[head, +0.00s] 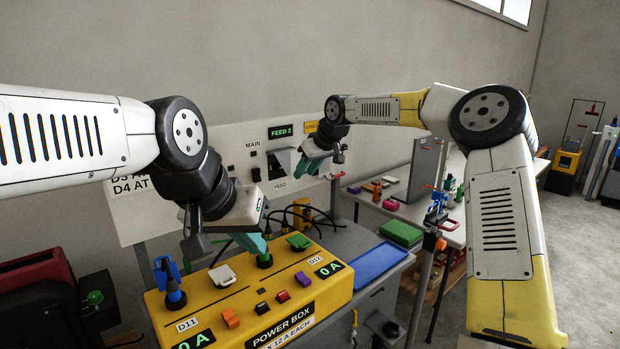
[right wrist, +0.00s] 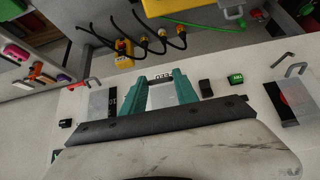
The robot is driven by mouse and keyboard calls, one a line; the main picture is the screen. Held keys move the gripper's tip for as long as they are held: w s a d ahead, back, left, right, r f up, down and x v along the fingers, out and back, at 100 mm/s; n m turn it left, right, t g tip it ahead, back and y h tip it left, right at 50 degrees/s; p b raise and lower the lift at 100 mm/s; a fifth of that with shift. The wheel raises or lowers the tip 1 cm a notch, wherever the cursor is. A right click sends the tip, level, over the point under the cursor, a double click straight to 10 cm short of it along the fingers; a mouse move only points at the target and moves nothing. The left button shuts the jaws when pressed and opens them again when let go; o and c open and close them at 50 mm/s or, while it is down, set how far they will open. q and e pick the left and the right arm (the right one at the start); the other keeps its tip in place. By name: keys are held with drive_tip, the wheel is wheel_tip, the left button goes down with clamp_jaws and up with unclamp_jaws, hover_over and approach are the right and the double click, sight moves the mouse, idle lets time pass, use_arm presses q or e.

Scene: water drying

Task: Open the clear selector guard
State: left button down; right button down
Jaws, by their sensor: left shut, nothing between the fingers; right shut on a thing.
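The feed panel (head: 228,150) stands behind the power box. A pale, see-through flap that looks like the clear selector guard (right wrist: 162,96) shows between my right gripper's teal fingers (right wrist: 160,80) in the right wrist view. My right gripper (head: 300,165) is shut on it, at the panel's right part. A grey housing (head: 282,160) sits beside these fingers, above a FEED label. The selector itself is hidden. My left gripper (head: 256,243) is shut and empty, low over the yellow power box (head: 330,282), close to a green plug (head: 264,259); I cannot tell whether they touch.
Other clear plates (right wrist: 101,103) flank my right gripper in the right wrist view. A blue tray (head: 375,262) lies right of the box. A side table (head: 400,212) holds loose items.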

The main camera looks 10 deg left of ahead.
wheel_tip(320, 180, up, 10)
drive_tip(key=w+a+g+h, duration=0.1)
drive_tip(key=shift+w+a+r, duration=0.15)
drive_tip(key=shift+a+r, duration=0.1)
idle(0.6)
idle(0.4)
drive_tip(key=c, duration=0.9)
unclamp_jaws()
drive_tip(key=shift+w+a+f, duration=0.1)
drive_tip(key=shift+c, duration=0.2)
